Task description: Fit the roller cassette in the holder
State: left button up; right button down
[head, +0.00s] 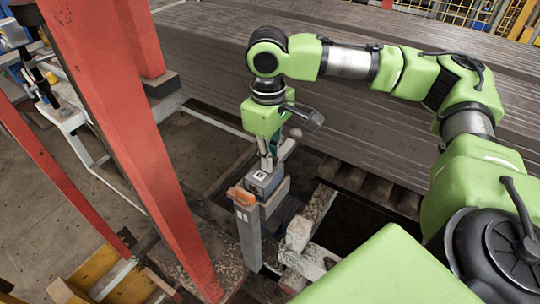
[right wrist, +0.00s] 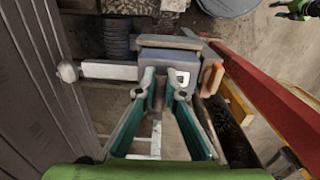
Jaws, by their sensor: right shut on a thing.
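The roller cassette (head: 263,180) is a small blue-grey block with a white square mark. In the head view it is at the top of an upright grey post, which I take to be the holder (head: 249,236). My right gripper (head: 266,166) points down from above and is shut on the cassette. In the right wrist view, both teal-backed fingers (right wrist: 165,80) are against the cassette (right wrist: 160,58). An orange piece (head: 241,196) is beside the cassette on the holder's near side. I cannot tell whether the cassette is fully seated.
A red slanted beam (head: 135,130) stands left of the post. A large stack of grey boards (head: 370,115) fills the back. Pale blocks (head: 299,234) lie low, right of the post. Open floor (head: 50,190) shows at the far left.

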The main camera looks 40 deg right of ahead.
jog(key=shift+f, duration=1.65)
jog(key=c, duration=2)
grip_release()
jog(key=shift+c, duration=0.2)
notch_tip(320, 180, up, 12)
jog(key=shift+s+a, duration=0.1)
jog(key=shift+a, duration=0.05)
